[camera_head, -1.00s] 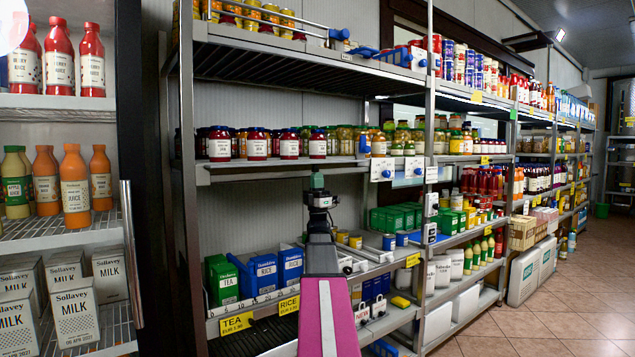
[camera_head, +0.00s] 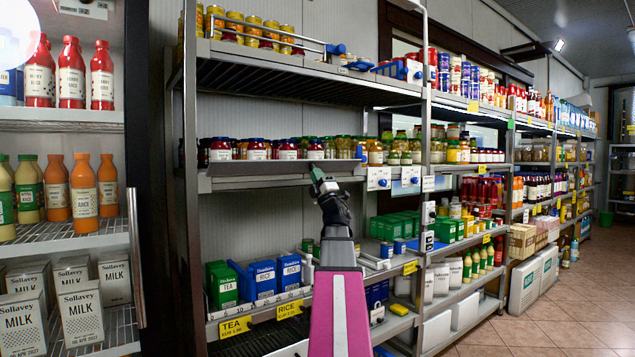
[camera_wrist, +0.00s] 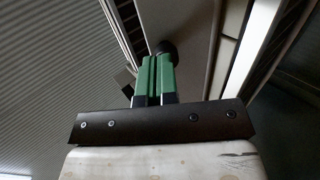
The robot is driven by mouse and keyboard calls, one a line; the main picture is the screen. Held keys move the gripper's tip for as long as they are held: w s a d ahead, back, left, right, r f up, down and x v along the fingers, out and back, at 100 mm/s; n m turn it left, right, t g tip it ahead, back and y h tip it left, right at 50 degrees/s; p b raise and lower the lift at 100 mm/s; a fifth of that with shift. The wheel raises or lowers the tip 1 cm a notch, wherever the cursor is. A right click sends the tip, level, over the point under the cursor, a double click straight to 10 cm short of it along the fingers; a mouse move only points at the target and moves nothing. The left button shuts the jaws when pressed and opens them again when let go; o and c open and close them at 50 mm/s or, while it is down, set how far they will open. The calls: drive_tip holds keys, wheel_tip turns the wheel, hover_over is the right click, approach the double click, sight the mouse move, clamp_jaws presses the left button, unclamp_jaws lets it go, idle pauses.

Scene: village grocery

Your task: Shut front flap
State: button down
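The front flap (camera_head: 285,168) is a long grey panel along the front of the jar shelf. It stands out in front of the jars and hides their lower parts. Its exact tilt is hard to judge. My gripper (camera_head: 318,178) is at the flap's front edge, right of its middle, and seems to touch or nearly touch it. In the wrist view my green fingers (camera_wrist: 154,75) are side by side with only a thin gap and nothing seen between them. A dark round thing (camera_wrist: 163,47) shows at their tips, beside a grey panel (camera_wrist: 187,35).
Jars (camera_head: 257,149) stand behind the flap. A blue knob (camera_head: 362,156) is at its right end. Boxes of tea and rice (camera_head: 264,278) stand on the shelf below. A steel upright (camera_head: 190,180) is at left. The floor at right (camera_head: 560,320) is clear.

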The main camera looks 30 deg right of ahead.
drive_tip(key=shift+w+r+g, duration=0.15)
drive_tip(key=shift+r+g, duration=0.55)
drive_tip(key=shift+r, duration=0.6)
drive_tip(key=shift+w+r, duration=0.3)
drive_tip(key=shift+r, duration=0.4)
drive_tip(key=shift+w+r, duration=0.3)
drive_tip(key=shift+r, duration=0.35)
drive_tip(key=shift+x, duration=0.9)
drive_tip(key=shift+r, duration=0.1)
drive_tip(key=shift+s+a, duration=0.1)
